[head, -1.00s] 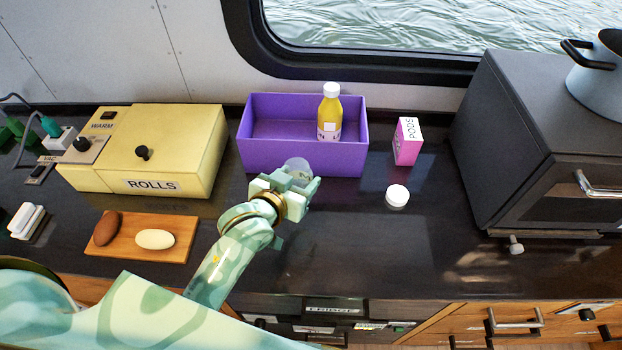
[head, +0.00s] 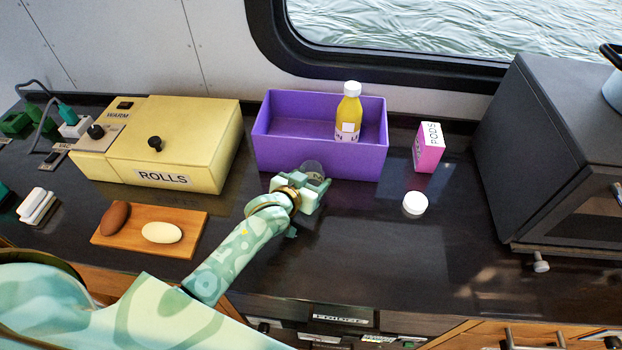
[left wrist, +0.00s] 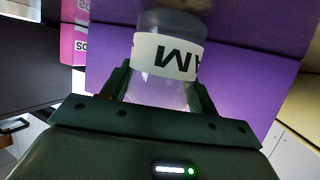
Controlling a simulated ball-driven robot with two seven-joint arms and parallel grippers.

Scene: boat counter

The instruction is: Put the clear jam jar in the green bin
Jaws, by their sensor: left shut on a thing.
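The clear jam jar (head: 313,167) is in my left gripper (head: 312,182), in front of the purple bin's front wall; the gripper hides much of it in the head view. In the left wrist view the jar (left wrist: 165,85) is see-through, with a white label reading part of "JAM", and sits between the two dark fingers of my left gripper (left wrist: 160,95), which is shut on it. I cannot tell whether the jar touches the counter. No green bin can be made out in these views. My right gripper is not in view.
The purple bin (head: 282,160) holds a yellow bottle (head: 349,115). A pink box (head: 429,148) and a white lid-like disc (head: 415,204) stand right of it. A yellow rolls box (head: 190,145) and a wooden board (head: 150,245) are left. A dark oven (head: 540,150) stands right.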

